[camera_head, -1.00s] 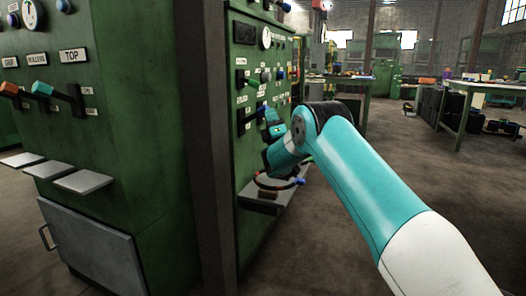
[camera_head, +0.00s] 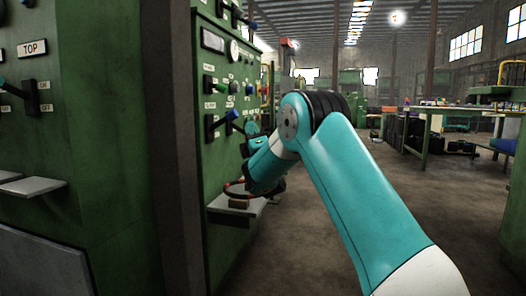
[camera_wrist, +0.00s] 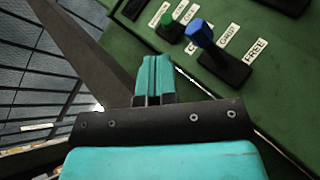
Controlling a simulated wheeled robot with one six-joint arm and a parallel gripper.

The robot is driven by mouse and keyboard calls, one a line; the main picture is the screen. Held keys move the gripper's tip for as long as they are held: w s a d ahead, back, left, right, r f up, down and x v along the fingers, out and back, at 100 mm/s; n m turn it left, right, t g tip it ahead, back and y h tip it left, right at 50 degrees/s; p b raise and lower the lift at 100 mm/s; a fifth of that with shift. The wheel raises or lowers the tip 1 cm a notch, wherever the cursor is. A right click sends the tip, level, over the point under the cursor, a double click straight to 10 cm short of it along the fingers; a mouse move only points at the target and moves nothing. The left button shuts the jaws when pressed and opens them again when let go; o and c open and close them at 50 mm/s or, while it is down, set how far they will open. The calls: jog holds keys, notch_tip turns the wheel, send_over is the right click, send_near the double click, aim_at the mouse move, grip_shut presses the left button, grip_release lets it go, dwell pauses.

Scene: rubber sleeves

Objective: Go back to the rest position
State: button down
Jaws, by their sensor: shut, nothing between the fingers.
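My gripper (camera_wrist: 152,75) shows in the wrist view with its teal fingers together and nothing between them. It points toward the green control panel (camera_wrist: 277,75), and a blue-handled lever (camera_wrist: 200,33) stands to the right of the fingertips, apart from them. In the head view my arm reaches forward, and my gripper (camera_head: 252,130) is small and partly hidden beside the green cabinet (camera_head: 212,150). The blue lever (camera_head: 231,115) shows there just left of it.
A green lever (camera_wrist: 172,24) sits beside the blue one. A grey shelf (camera_head: 236,206) juts from the cabinet below my wrist. A dark post (camera_head: 179,150) stands between the two cabinets. Workbenches (camera_head: 440,108) stand at the back right. The floor (camera_head: 400,190) right of my arm is open.

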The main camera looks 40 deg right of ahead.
jog(key=s+b, duration=0.1)
jog(key=s, duration=0.4)
jog(key=s+a+f+m+g+y+p, duration=0.2)
jog(key=s+a+m+g+p, duration=0.15)
jog(key=a+m+g, duration=0.4)
jog(key=s+a+f+m+g+y+p, duration=0.1)
jog(key=s+a+m+g+y+p, duration=0.15)
jog(key=a+m+g+p, duration=0.5)
jog(key=s+a+f+n+g+y, duration=0.1)
jog(key=s+a+g+y, duration=0.15)
jog(key=s+a, duration=0.45)
jog(key=s+a+f+n+g+y, duration=0.1)
jog(key=s+a+f+g, duration=0.15)
jog(key=s+a, duration=0.5)
jog(key=s+r+g+p, duration=0.2)
jog(key=s+g+p, duration=0.35)
jog(key=s, duration=1.15)
notch_tip(320, 180, up, 37)
jog(key=g+p, duration=0.1)
jog(key=p, duration=3.4)
jog(key=shift+w+a, duration=0.35)
jog(key=shift+w, duration=0.05)
jog(key=c, duration=1.8)
grip_release()
jog(key=shift+f, duration=0.1)
jog(key=shift+c, duration=0.2)
